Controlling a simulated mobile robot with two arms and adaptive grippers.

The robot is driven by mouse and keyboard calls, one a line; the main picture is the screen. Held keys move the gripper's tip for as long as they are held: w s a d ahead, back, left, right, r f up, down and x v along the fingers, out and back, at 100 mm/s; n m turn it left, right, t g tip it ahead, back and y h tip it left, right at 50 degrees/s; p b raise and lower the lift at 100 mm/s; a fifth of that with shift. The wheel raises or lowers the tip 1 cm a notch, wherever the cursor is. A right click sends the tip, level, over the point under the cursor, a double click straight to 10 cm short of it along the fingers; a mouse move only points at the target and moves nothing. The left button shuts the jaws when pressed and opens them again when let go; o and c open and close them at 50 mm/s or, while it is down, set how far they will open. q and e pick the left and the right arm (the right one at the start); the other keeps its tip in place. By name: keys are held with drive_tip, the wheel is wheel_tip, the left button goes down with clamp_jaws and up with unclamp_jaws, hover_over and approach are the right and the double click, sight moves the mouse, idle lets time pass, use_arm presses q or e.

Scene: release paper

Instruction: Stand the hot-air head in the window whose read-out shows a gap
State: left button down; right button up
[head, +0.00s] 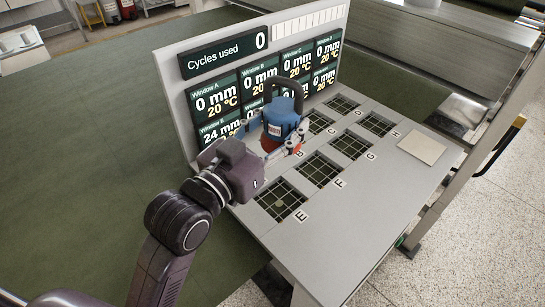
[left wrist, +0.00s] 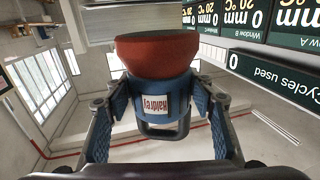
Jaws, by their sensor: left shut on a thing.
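The hot-air head (head: 281,118) is blue with a dark handle on top and a red lower part. My left gripper (head: 268,140) is shut on it, upright over the back row of windows near label B; its clearance is unclear. In the left wrist view the head (left wrist: 160,90) sits between the fingers (left wrist: 160,108), with its label upside down. The read-out board (head: 215,98) shows 24 mm for window E, lower left, and 0 mm for A to D; F is partly hidden. Window E (head: 280,200) is a gridded opening at the table's front. My right gripper is out of view.
Windows F (head: 318,170) and G (head: 350,144) lie beyond E in the front row. A pale square plate (head: 422,148) lies at the right of the light table (head: 345,220). The board stands along the table's back edge. A sign reads "Cycles used 0" (head: 225,52).

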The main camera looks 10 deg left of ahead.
use_arm(q)
drive_tip(key=f+b, duration=0.2)
drive_tip(key=f, duration=0.3)
drive_tip(key=shift+d+f, duration=0.15)
drive_tip(key=shift+d, duration=0.05)
wheel_tip(320, 180, down, 13)
drive_tip(key=shift+a+f+b, duration=0.1)
drive_tip(key=shift+f+b, duration=0.1)
drive_tip(key=shift+b, duration=0.55)
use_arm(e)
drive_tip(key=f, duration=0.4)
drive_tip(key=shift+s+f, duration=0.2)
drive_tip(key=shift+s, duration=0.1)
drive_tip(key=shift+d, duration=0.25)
use_arm(q)
drive_tip(key=c, duration=1.2)
unclamp_jaws()
drive_tip(key=shift+f, duration=0.3)
drive_tip(key=shift+c, duration=0.2)
drive_tip(key=o, duration=0.3)
drive_tip(key=shift+s, duration=0.1)
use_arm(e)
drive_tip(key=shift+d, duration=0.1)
use_arm(q)
drive_tip(key=shift+r, duration=0.1)
